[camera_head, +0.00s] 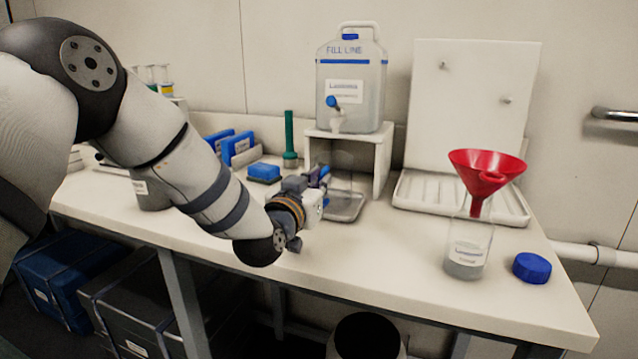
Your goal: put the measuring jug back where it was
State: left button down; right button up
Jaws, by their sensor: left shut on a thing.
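My left arm reaches in from the left over the bench. Its gripper (320,182) is shut at the front of the white stand, beside the metal drip tray. What it grips is mostly hidden by the wrist and fingers. A faint clear shape (343,160) shows just beyond the fingers, under the stand's top; it may be the measuring jug, but I cannot make out its outline or whether it touches the tray. My right gripper is not in view.
A carboy (371,85) with a blue tap sits on the white stand (383,155). The drip tray (347,207) lies below. A red funnel (487,168) stands in a clear bottle (467,255) beside a blue cap (532,267). A drying board (470,105) stands behind. The front middle bench is clear.

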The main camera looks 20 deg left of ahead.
pick_arm(q)
jog(key=shift+r, duration=0.2)
jog(key=shift+f, duration=0.15)
jog(key=c, duration=1.7)
grip_release()
jog(key=shift+f, duration=0.1)
jog(key=shift+s+r, duration=0.15)
jog(key=shift+r, duration=0.15)
jog(key=s+p, duration=0.1)
jog(key=s, duration=0.5)
jog(key=s+p, duration=0.1)
jog(key=s, duration=0.5)
jog(key=shift+a, duration=0.2)
jog(key=shift+w, duration=0.1)
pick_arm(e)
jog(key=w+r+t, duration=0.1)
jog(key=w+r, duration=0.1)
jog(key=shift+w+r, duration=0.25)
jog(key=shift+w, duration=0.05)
